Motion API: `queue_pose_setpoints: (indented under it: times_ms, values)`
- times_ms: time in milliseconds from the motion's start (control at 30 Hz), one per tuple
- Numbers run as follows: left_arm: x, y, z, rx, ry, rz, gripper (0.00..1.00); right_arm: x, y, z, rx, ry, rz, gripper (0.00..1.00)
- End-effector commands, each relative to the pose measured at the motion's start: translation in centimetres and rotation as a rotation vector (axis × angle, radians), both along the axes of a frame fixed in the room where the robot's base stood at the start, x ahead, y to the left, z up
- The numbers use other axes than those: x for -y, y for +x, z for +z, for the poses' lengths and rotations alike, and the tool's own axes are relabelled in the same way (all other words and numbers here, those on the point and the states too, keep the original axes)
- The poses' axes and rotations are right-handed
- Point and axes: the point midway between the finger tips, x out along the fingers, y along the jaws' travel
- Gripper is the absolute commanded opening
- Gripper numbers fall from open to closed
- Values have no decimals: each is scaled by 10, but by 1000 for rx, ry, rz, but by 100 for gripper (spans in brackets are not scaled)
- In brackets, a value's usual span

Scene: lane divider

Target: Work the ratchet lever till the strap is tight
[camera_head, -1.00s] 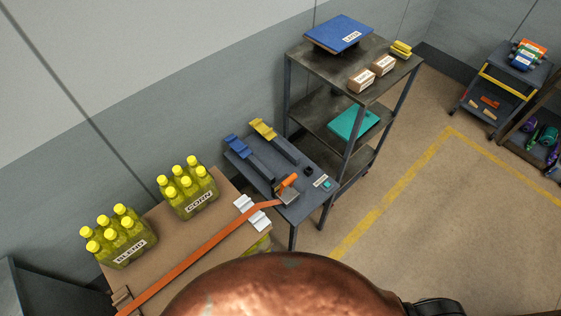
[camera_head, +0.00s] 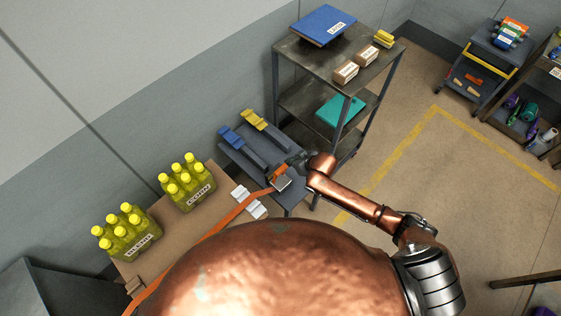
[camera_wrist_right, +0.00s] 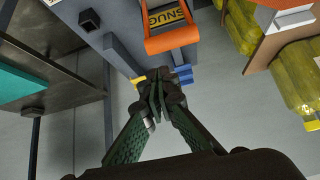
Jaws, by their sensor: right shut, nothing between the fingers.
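The ratchet (camera_head: 282,183) sits on the small dark table, with its orange lever (camera_head: 277,172) standing up from it. In the right wrist view the lever (camera_wrist_right: 171,40) is a U-shaped orange handle, with a yellow label reading SNUG (camera_wrist_right: 172,15) beyond it. The orange strap (camera_head: 222,224) runs from the ratchet over the brown carton, its near part hidden by my own body. My right gripper (camera_head: 298,160) is beside the lever; its fingers (camera_wrist_right: 158,78) are shut and empty, just short of the handle in the wrist view. I cannot tell if they touch. My left gripper is out of view.
Yellow bottle packs (camera_head: 187,180) stand on the carton (camera_head: 165,212), with white edge protectors (camera_head: 249,202) under the strap. A blue and a yellow lever-like part (camera_head: 253,119) lie on the dark table. A metal shelf (camera_head: 300,60) stands close behind my right gripper.

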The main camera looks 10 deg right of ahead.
Motion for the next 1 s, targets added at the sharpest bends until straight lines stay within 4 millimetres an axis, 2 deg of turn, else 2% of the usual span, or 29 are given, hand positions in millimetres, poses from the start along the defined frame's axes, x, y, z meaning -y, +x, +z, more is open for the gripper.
queue_pose_setpoints:
  times_ms: [33, 100, 233, 767, 1000]
  values:
    - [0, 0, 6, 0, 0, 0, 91, -10, 0, 21, 4, 0, 26, 0]
    - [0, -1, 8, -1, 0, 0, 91, -18, -2, 35, 6, 2, 47, 0]
    - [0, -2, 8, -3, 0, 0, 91, -27, 0, 36, 2, 4, 59, 0]
    - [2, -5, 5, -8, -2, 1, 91, -60, 51, -35, 5, 6, 56, 0]
    - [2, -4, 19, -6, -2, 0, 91, -43, 26, -45, 5, 5, 57, 0]
